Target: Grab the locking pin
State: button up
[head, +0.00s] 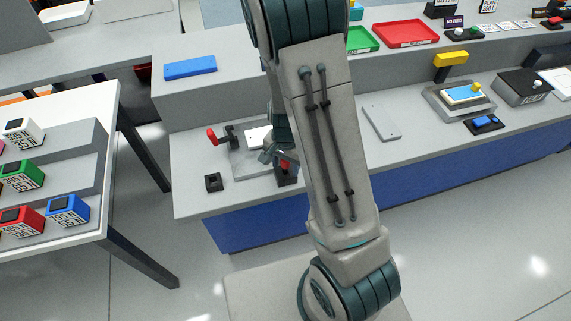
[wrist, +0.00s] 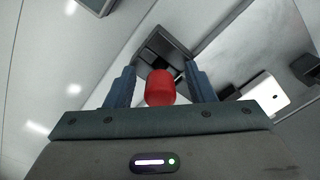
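The locking pin shows a red knob (wrist: 160,88) in the wrist view, standing above a dark block (wrist: 163,52). In the head view a bit of its red (head: 285,164) shows over the dark block near the front of the bench, partly hidden by my gripper. My gripper (wrist: 161,87) is open, with one blue-grey finger on each side of the red knob. A narrow gap shows between the knob and each finger. In the head view my gripper (head: 271,153) is mostly hidden behind my arm.
A grey metal plate (head: 247,165) carries a red-handled clamp (head: 213,137) and a white part (head: 258,136). A small black socket block (head: 213,182) stands at the bench's front left. The bench's front left surface is otherwise clear.

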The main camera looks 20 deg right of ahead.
jog(key=c, duration=0.9)
jog(key=shift+c, duration=0.2)
